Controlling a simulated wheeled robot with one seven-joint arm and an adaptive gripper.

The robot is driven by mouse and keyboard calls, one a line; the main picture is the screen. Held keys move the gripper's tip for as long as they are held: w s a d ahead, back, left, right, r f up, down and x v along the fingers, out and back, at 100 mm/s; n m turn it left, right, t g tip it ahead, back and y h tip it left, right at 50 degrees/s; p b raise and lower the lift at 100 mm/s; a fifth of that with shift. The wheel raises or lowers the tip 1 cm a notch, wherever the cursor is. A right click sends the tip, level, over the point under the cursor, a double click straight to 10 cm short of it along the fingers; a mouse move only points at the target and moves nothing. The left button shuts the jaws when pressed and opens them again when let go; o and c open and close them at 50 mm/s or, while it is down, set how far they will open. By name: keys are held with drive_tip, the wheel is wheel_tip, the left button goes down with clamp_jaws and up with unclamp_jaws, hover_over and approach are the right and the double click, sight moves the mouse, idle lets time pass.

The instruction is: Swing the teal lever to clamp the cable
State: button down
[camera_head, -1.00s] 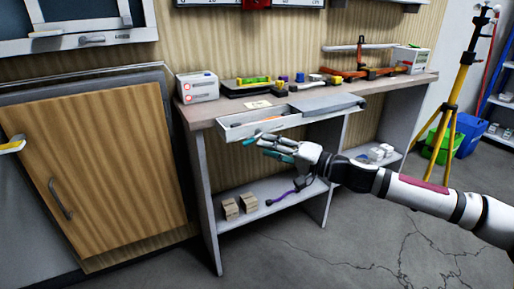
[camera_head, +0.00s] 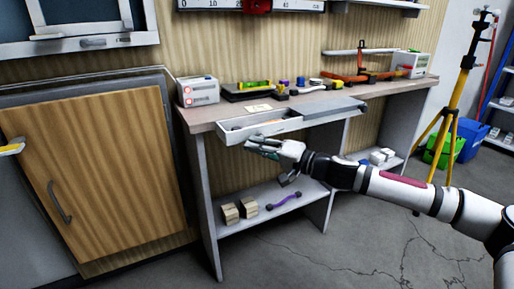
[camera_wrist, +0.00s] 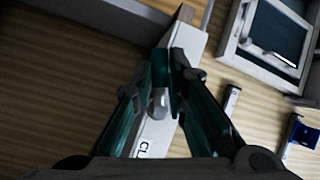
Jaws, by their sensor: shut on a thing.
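No teal lever or clamp can be made out in either view; the teal parts I see are the fingers of my gripper (camera_head: 257,143). In the wrist view, my gripper (camera_wrist: 166,88) is shut on a small grey knob (camera_wrist: 158,104). The knob is on the white front of a drawer (camera_wrist: 155,135), which carries a partly hidden label beginning "CL". In the head view the shallow drawer (camera_head: 232,136) stands pulled out of the workbench, with a small orange item inside. A purple cable-like piece (camera_head: 285,201) lies on the lower shelf.
The workbench top (camera_head: 205,113) holds a white box (camera_head: 199,92), a green-and-yellow tool, and orange tools. A yellow tripod (camera_head: 460,95) and green and blue bins stand at right. The floor in front is open.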

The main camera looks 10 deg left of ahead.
drive_tip(key=shift+s+a+r+m+t+y+b, duration=0.1)
drive_tip(key=shift+r+m+t+y+b, duration=0.25)
drive_tip(key=shift+m, duration=0.6)
drive_tip(key=shift+r+m+t+y+b, duration=0.1)
drive_tip(key=shift+m+t+y+b, duration=0.3)
drive_tip(key=shift+m, duration=0.55)
drive_tip(key=c, duration=1.6)
unclamp_jaws()
drive_tip(key=v, duration=1.2)
